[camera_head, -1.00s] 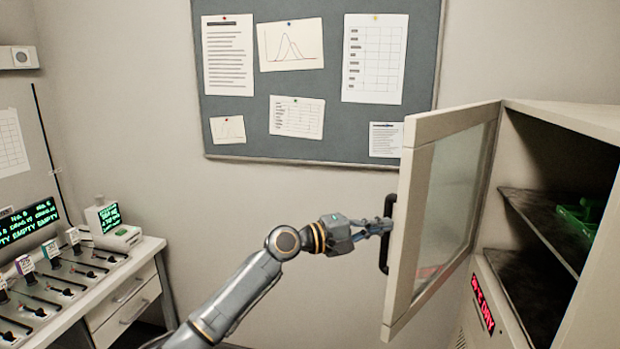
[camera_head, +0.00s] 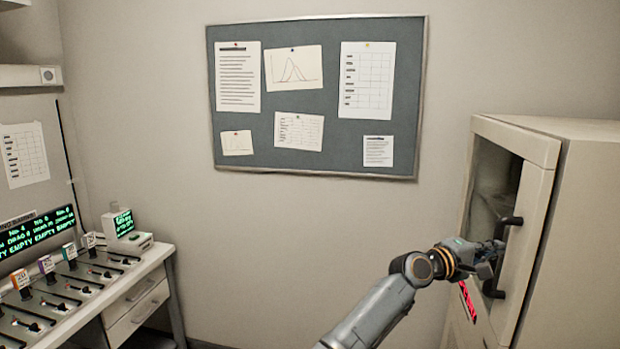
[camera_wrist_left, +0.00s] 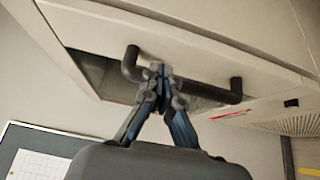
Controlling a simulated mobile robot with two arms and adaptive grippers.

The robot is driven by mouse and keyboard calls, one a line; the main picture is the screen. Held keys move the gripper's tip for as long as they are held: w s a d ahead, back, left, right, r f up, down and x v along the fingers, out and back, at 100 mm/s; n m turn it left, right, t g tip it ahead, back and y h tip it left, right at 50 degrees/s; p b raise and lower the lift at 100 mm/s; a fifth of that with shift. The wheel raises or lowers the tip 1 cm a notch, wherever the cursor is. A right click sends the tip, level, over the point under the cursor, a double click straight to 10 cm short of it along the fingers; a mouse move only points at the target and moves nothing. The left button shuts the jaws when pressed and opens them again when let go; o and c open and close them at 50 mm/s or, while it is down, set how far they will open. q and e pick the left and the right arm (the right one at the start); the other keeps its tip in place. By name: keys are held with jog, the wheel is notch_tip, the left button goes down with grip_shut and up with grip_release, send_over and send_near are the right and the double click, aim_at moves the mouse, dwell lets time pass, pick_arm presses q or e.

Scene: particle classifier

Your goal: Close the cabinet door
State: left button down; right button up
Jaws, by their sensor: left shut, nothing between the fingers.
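The pale cabinet (camera_head: 590,230) stands at the right in the head view. Its door (camera_head: 533,215), a pale frame around a glass pane, lies almost in line with the cabinet front; I cannot tell whether a small gap remains. A dark bar handle (camera_head: 507,222) is on the door. My left gripper (camera_head: 494,258) is shut at the handle with nothing between its fingers. In the left wrist view my left gripper (camera_wrist_left: 160,72) has its fingertips together at the dark handle (camera_wrist_left: 232,97), in front of the door (camera_wrist_left: 180,38). My right gripper is out of view.
A bench (camera_head: 150,262) with several levers and a small green-lit device (camera_head: 125,228) stands at the left. A grey notice board (camera_head: 345,155) hangs on the back wall. The floor between is mostly hidden.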

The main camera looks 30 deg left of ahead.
pick_arm(q)
jog(key=shift+w+d, duration=0.25)
jog(key=shift+d, duration=0.6)
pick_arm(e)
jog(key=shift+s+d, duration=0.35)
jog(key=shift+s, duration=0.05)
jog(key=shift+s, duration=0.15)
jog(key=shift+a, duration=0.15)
